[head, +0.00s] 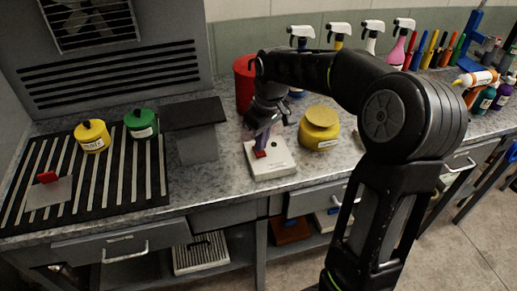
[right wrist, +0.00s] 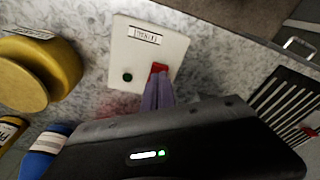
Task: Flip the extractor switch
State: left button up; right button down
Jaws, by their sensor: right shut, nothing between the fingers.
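The extractor switch is a pale box (head: 272,163) with a red rocker (head: 260,154) on the worktop, in the middle of the head view. In the right wrist view the box (right wrist: 142,50) shows a label, a green round spot (right wrist: 127,77) and the red rocker (right wrist: 159,69). My right gripper (head: 262,145) points down at the rocker, its fingers shut and empty. In the right wrist view the fingertips (right wrist: 158,80) are at the rocker's edge and seem to touch it. They hide part of the rocker. My left gripper is not in view.
A yellow jar (head: 320,130) stands close right of the switch box, and a red container (head: 245,80) behind it. A dark raised block (head: 197,145) stands to its left. Yellow (head: 92,136) and green (head: 141,122) pots stand on the slatted grille (head: 110,190). Spray bottles line the back.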

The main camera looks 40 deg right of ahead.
jog(key=shift+f+b, duration=0.65)
jog(key=shift+f, duration=0.25)
dwell(0.3)
jog(key=shift+r, duration=0.1)
notch_tip(320, 180, up, 7)
jog(key=p, duration=0.5)
dwell(0.7)
